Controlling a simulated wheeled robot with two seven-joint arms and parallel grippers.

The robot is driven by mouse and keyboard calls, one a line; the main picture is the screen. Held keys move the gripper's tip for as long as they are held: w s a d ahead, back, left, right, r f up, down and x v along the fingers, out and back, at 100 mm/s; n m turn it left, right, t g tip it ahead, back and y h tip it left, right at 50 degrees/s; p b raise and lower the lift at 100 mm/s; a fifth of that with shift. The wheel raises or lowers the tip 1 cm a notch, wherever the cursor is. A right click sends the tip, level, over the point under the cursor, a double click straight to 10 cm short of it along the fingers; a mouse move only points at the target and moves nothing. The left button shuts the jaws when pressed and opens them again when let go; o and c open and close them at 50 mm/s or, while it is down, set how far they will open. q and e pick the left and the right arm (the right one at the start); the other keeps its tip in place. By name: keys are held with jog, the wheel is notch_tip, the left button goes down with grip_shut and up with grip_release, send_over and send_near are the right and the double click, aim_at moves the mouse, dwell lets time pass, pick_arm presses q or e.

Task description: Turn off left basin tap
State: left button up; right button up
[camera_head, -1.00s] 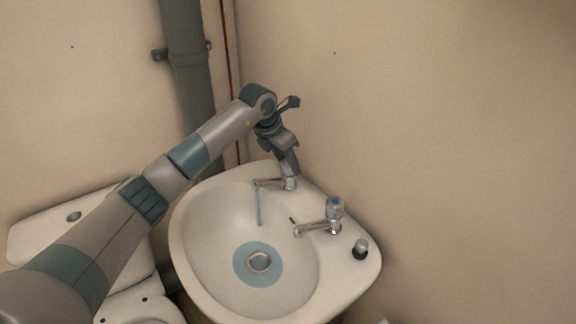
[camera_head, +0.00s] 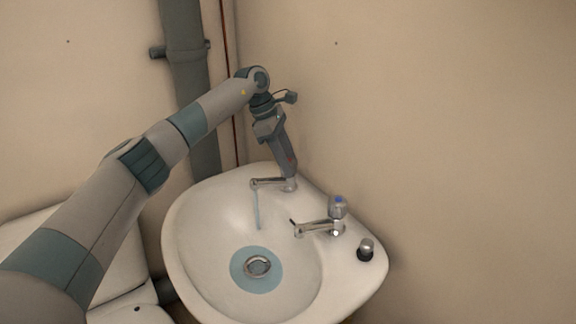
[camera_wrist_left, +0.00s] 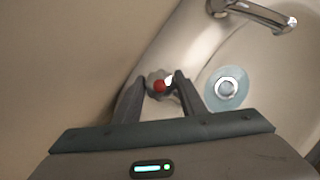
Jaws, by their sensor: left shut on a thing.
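The left basin tap (camera_head: 268,183) is a chrome tap at the back of the white basin (camera_head: 190,236). A thin blue-grey stream of water (camera_head: 257,209) falls from its spout. My left gripper (camera_head: 289,174) reaches down onto the top of this tap and hides its handle in the head view. In the left wrist view the red-topped tap handle (camera_wrist_left: 159,86) sits between the two fingers of my left gripper (camera_wrist_left: 160,84), which is shut on it. My right gripper is not in view.
The right tap (camera_head: 320,229) with a blue-marked top stands on the basin rim; its spout shows in the left wrist view (camera_wrist_left: 255,13). A small dark-based, silver-topped item (camera_head: 365,249) sits farther right. Walls meet close behind the basin, and a grey pipe (camera_head: 188,85) runs up the left wall.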

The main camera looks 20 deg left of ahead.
pick_arm(q)
jog(key=shift+w+m+g, duration=0.1)
jog(key=shift+m+g, duration=0.3)
jog(key=shift+m, duration=0.5)
jog(key=m+g, duration=0.1)
jog(key=m, duration=0.1)
jog(key=shift+m+b, duration=0.35)
jog(key=shift+m, duration=0.05)
jog(key=shift+m+g+y, duration=0.4)
jog(key=shift+m+g, duration=0.1)
jog(key=shift+m, duration=0.9)
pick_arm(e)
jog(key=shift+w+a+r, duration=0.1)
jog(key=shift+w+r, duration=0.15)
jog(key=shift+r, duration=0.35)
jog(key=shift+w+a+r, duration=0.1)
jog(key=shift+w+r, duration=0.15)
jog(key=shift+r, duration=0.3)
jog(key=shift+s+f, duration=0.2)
pick_arm(q)
jog(key=o, duration=1.1)
jog(key=shift+c, duration=0.2)
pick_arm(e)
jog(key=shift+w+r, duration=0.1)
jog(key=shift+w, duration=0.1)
pick_arm(q)
jog(key=shift+r, duration=0.1)
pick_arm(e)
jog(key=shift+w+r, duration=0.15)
